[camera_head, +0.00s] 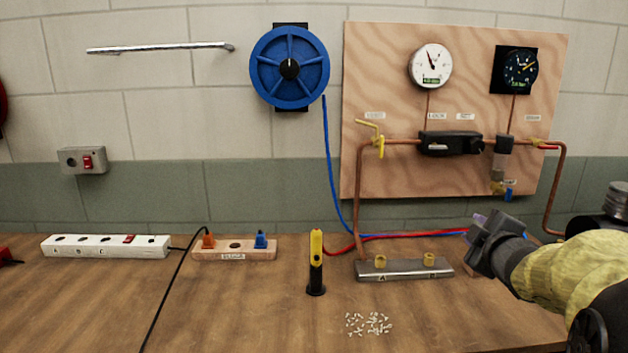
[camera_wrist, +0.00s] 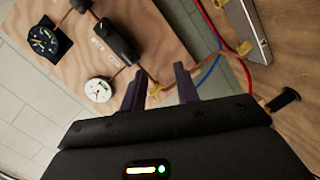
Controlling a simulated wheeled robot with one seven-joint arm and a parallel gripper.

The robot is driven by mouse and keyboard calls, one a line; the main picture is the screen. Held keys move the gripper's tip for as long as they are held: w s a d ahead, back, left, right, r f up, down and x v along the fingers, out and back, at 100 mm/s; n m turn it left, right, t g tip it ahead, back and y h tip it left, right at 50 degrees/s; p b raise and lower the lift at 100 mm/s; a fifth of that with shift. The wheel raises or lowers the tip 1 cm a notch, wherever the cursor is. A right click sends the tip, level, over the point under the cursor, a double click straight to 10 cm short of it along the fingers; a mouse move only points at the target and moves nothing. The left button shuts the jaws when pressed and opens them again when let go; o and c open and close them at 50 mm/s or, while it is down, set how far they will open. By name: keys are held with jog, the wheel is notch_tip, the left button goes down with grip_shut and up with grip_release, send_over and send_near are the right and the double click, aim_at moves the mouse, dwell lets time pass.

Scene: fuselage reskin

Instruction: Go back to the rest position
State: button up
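My gripper (camera_head: 484,232) is at the right in the head view, above the workbench and in front of the lower edge of the plywood panel (camera_head: 400,110). In the wrist view its two dark fingers (camera_wrist: 160,88) stand apart with a gap between them. Nothing is held in the gap; a yellow valve handle and copper pipe show behind it. My forearm, in a yellow sleeve, comes in from the right edge of the head view.
The wooden workbench (camera_head: 80,310) carries a metal manifold bar (camera_head: 405,270), a yellow-black tool (camera_head: 316,262) upright in a stand, small white pieces (camera_head: 368,324), a white power strip (camera_head: 105,246) and a wooden socket block (camera_head: 234,250). A blue hose reel (camera_head: 290,40) hangs on the wall. The front left bench is mostly clear.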

jog(key=s+a+f+m+g, duration=0.2)
jog(key=f, duration=0.3)
jog(key=s+a+f+m+g, duration=0.2)
jog(key=a+f, duration=0.1)
jog(key=f, duration=0.1)
jog(key=s+a+f+m+g, duration=0.1)
jog(key=s+a+f+m, duration=0.1)
jog(key=f, duration=0.3)
jog(key=shift+s+a+f+m+g, duration=0.15)
jog(key=shift+a+f+m+g, duration=0.15)
jog(key=shift+a+m+g, duration=0.15)
jog(key=s+a+f+m+g+y, duration=0.1)
jog(key=s+a+f+m+g, duration=0.15)
jog(key=s+a+f, duration=0.45)
jog(key=s+a+f+m+g+y, duration=0.15)
jog(key=s+f+g, duration=0.25)
jog(key=s, duration=0.4)
notch_tip(320, 180, up, 21)
jog(key=a+p, duration=0.1)
jog(key=p, duration=2)
jog(key=shift+r+m, duration=0.15)
jog(key=shift+m, duration=0.3)
jog(key=shift+h, duration=0.25)
